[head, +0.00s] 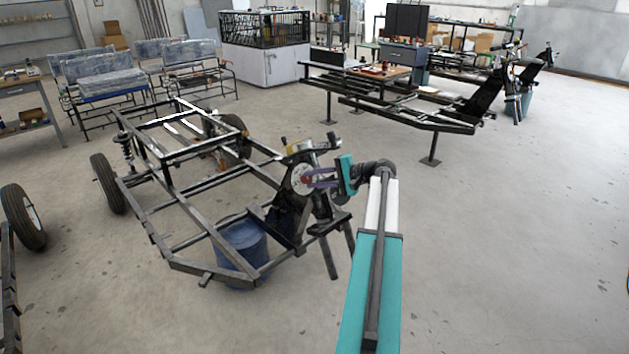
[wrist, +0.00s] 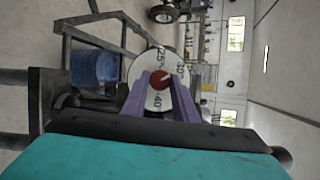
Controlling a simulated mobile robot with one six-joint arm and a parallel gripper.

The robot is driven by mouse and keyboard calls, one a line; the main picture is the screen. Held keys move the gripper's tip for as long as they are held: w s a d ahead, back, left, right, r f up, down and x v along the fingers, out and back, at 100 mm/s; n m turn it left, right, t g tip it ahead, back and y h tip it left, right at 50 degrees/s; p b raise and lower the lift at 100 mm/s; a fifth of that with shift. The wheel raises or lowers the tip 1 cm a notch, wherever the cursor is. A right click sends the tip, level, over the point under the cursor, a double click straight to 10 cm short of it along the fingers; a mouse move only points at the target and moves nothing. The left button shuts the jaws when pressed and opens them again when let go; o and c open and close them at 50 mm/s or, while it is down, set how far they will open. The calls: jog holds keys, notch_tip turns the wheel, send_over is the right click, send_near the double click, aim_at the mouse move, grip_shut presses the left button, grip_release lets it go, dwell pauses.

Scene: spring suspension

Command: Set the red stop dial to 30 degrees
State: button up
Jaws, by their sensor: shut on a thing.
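The red stop dial (head: 305,180) sits at the middle of a round white scale plate (head: 296,177) on the upright metal mount. In the wrist view the red dial (wrist: 159,79) shows a short pale mark that slants up and to the right. My gripper (head: 309,179), with purple fingers, reaches the dial from the right. In the wrist view my gripper (wrist: 160,84) is shut on the dial, one finger on each side. The fingers hide part of the plate.
The mount stands at the front of a black tubular frame with wheels (head: 190,245). A blue drum (head: 241,252) stands under the frame. Another long frame (head: 400,95) stands behind.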

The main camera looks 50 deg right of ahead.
jog(key=o, duration=1.1)
jog(key=shift+c, duration=0.2)
jog(key=shift+s, duration=0.15)
jog(key=v, duration=1.3)
jog(key=shift+s+d, duration=0.15)
jog(key=shift+s, duration=0.1)
